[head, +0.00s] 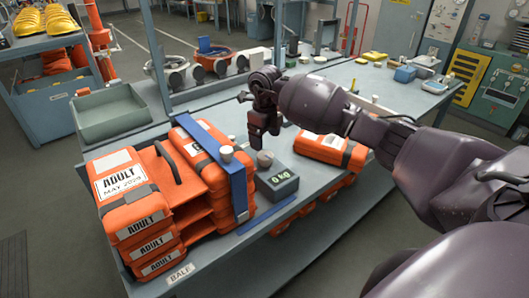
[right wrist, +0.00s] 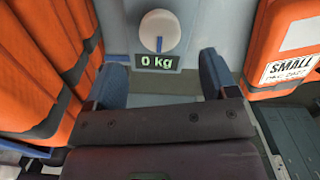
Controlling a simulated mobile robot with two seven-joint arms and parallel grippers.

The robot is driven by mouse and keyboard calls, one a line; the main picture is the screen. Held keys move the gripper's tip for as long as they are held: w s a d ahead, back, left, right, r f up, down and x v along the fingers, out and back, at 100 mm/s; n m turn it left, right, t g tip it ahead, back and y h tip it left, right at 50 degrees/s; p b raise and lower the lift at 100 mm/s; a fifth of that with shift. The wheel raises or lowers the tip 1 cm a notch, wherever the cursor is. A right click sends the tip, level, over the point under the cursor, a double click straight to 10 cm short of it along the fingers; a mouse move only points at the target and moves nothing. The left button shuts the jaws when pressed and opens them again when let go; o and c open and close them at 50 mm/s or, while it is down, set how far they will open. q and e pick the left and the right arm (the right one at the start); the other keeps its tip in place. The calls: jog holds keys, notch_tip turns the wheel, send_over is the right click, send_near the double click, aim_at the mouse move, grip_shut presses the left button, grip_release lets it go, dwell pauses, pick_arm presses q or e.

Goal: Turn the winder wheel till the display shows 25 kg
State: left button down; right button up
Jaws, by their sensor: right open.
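The winder wheel (head: 265,158) is a round grey-white knob on a small dark unit beside the strapped orange packs. In the right wrist view the wheel (right wrist: 158,30) has a blue line running down its lower part. The display (head: 283,176) on the unit reads 0 kg; it also reads 0 kg in the right wrist view (right wrist: 157,62). My right gripper (head: 257,143) is open above the wheel, apart from it. In the right wrist view its two fingers (right wrist: 162,60) stand wide, left and right of the display, with nothing between them. My left gripper is out of view.
Orange packs labelled ADULT (head: 121,176) stand left of the unit, with a blue strap (head: 239,185) around part of them. An orange pack labelled SMALL (right wrist: 290,50) lies to the right. A green tray (head: 110,112) sits behind. Bench space behind the wheel is partly clear.

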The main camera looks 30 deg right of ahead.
aim_at(265, 155)
notch_tip(265, 155, down, 5)
jog(key=shift+f, duration=0.1)
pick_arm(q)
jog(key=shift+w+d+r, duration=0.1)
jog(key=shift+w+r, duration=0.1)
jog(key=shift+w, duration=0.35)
pick_arm(e)
jog(key=shift+f, duration=0.55)
jog(key=shift+c, duration=0.3)
jog(key=c, duration=0.9)
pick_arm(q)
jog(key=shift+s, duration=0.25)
pick_arm(e)
jog(key=shift+o, duration=0.2)
